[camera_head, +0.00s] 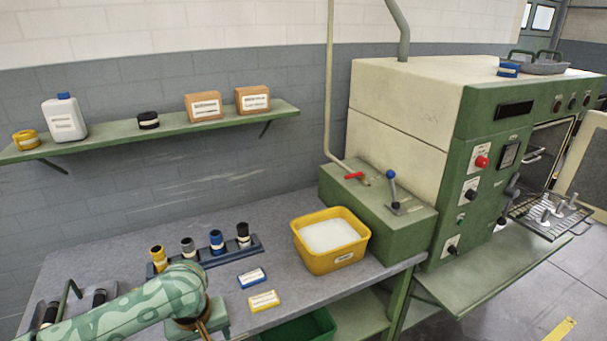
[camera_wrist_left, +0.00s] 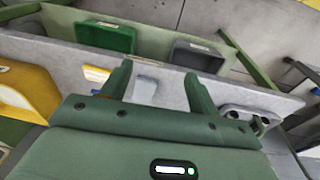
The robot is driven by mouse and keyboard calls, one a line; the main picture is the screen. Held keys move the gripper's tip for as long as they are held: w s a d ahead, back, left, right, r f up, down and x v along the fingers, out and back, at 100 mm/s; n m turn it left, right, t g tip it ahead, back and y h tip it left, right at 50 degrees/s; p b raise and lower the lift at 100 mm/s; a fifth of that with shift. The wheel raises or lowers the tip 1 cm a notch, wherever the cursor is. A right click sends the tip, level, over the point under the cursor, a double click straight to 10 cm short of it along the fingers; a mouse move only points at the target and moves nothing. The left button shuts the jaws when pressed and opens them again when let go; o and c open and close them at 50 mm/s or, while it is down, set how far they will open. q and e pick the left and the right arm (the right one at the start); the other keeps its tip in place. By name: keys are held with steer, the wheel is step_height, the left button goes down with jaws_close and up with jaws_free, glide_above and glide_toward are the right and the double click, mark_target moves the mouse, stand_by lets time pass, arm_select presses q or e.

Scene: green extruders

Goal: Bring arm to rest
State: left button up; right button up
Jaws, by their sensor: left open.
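My left arm, in green camouflage, comes in from the lower left of the head view. Its gripper (camera_head: 203,326) is over the front edge of the grey workbench (camera_head: 190,235), partly cut off by the picture's bottom edge. In the left wrist view the two green fingers of this gripper (camera_wrist_left: 160,78) stand wide apart. A pale grey block-like shape (camera_wrist_left: 146,86) shows between them; I cannot tell how far below it is. Nothing is held. My right gripper is in neither view.
A yellow bin of white granules (camera_head: 330,235) stands on the bench. Near it lie a blue labelled box (camera_head: 252,278) and a yellow one (camera_head: 263,300). A rack (camera_head: 215,257) holds several capped pieces behind my gripper. A green bin (camera_wrist_left: 106,37) sits below the bench.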

arm_select(q)
step_height(320, 180, down, 16)
steer(key=t+h+b, duration=0.1)
steer(key=h+b, duration=0.1)
steer(key=s+a+f+m+y+b, duration=0.15)
steer(key=s+f, duration=0.25)
steer(key=f, duration=0.4)
steer(key=s+a+f+m+h+b, duration=0.1)
steer(key=s+a+f, duration=0.1)
steer(key=s+f, duration=0.35)
steer(key=s+f+m, duration=0.2)
steer(key=s+f, duration=0.3)
steer(key=s, duration=0.5)
steer(key=s+a+f+m+g+y+b, duration=0.1)
steer(key=s+f+m, duration=0.1)
steer(key=s+f, duration=0.4)
steer(key=s+a+f+m+b, duration=0.1)
steer(key=s+f, duration=0.5)
steer(key=s, duration=1)
steer(key=shift+m+g, duration=0.3)
steer(key=shift+m, duration=0.35)
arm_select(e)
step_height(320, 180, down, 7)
arm_select(q)
steer(key=shift+y, duration=0.25)
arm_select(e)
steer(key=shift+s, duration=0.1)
